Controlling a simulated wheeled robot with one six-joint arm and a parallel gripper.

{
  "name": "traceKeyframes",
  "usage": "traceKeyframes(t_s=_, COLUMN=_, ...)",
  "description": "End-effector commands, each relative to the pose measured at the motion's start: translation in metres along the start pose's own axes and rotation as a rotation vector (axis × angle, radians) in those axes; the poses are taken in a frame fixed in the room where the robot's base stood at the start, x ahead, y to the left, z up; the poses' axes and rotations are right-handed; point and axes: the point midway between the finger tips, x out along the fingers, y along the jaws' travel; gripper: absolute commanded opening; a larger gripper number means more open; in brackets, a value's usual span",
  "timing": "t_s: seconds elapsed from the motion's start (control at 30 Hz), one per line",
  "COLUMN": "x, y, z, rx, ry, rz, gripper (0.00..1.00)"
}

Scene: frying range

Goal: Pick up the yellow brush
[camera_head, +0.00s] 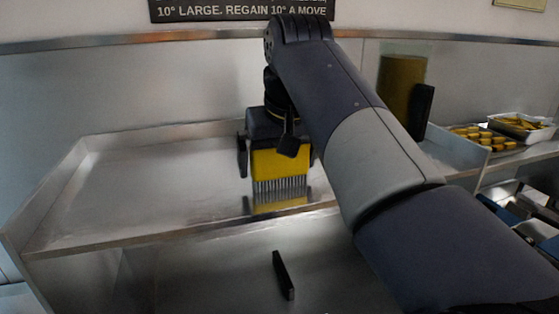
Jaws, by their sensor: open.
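The yellow brush (280,163) has a yellow block with grey bristles pointing down. It is at the front edge of the raised metal shelf, with a yellow reflection below it. My gripper (268,158) is directly at the brush, seen from behind my arm. A dark finger shows at the brush's left side, and dark gripper parts cover its top. The jaws are open around or just behind the brush; I cannot tell which. Whether the bristles touch the metal is unclear.
A raised metal shelf (140,195) has free room to the left. A small black bar (283,275) is on the lower surface. A yellow cylinder (403,80) with a dark part stands behind my arm. Trays of yellow food (520,125) are at the right.

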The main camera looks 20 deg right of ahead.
Motion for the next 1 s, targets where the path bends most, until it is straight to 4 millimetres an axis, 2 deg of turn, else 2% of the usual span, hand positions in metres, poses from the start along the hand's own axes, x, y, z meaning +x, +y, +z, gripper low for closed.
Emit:
traceKeyframes(t_s=0.23, x=0.0011, y=0.0001, z=-0.0001, rx=0.0, ry=0.001, rz=0.0, gripper=0.98)
traceKeyframes(t_s=1.0, x=0.0009, y=0.0, z=-0.0001, rx=0.0, ry=0.001, rz=0.0, gripper=0.35)
